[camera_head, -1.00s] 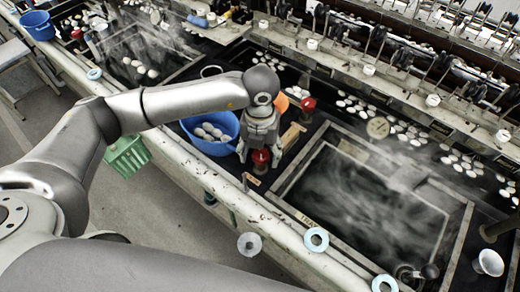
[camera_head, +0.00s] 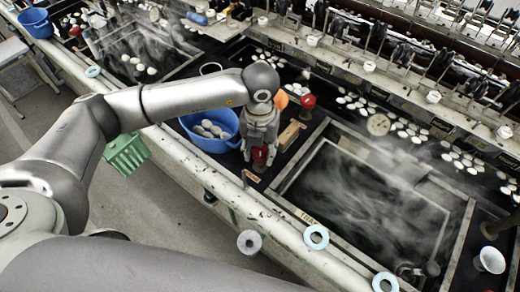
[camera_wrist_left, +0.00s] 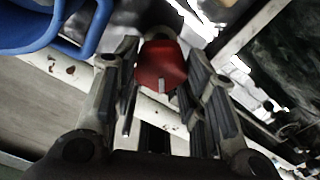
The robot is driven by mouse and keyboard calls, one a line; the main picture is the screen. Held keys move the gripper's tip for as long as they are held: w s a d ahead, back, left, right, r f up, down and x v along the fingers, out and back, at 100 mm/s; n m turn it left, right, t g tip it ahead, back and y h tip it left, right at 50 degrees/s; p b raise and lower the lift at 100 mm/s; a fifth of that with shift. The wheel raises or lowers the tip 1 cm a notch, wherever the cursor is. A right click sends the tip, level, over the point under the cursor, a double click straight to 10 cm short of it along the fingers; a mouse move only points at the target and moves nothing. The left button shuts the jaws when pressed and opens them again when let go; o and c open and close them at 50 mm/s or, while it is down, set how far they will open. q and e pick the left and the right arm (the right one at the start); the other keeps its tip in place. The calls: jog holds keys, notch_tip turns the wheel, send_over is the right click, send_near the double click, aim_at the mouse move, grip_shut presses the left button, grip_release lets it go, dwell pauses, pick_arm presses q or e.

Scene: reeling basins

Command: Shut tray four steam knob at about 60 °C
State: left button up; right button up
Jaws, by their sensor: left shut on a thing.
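A red knob (camera_head: 260,153) stands at the front edge of the dark counter, left of the steaming basin. My left gripper (camera_head: 259,154) comes down over it with a finger on each side. In the left wrist view the red knob (camera_wrist_left: 162,65) sits between the two fingers (camera_wrist_left: 163,80), with a pale mark on its lower edge. The left gripper is shut on this knob. Its scale cannot be read. The steaming basin (camera_head: 440,262) has a label (camera_head: 306,217) on its front edge, only partly readable. My right gripper is not in view.
A blue basin (camera_head: 186,127) with white cocoons is close left of the gripper. A second red knob (camera_head: 308,101) and an orange object (camera_head: 281,99) stand behind it. A white cup (camera_head: 490,260) is at the right.

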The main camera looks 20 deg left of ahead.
aim_at(259, 151)
pick_arm(q)
jog(key=m+b, duration=0.2)
jog(key=b, duration=0.2)
jog(key=m+b, duration=0.3)
jog(key=shift+w+a+f+m+b, duration=0.1)
jog(key=shift+f+m+b, duration=0.1)
jog(key=shift+m+b, duration=0.15)
jog(key=shift+r+m+b, duration=0.25)
jog(key=shift+m+b, duration=0.8)
jog(key=shift+b, duration=0.1)
jog(key=o, duration=1)
notch_tip(259, 151, up, 12)
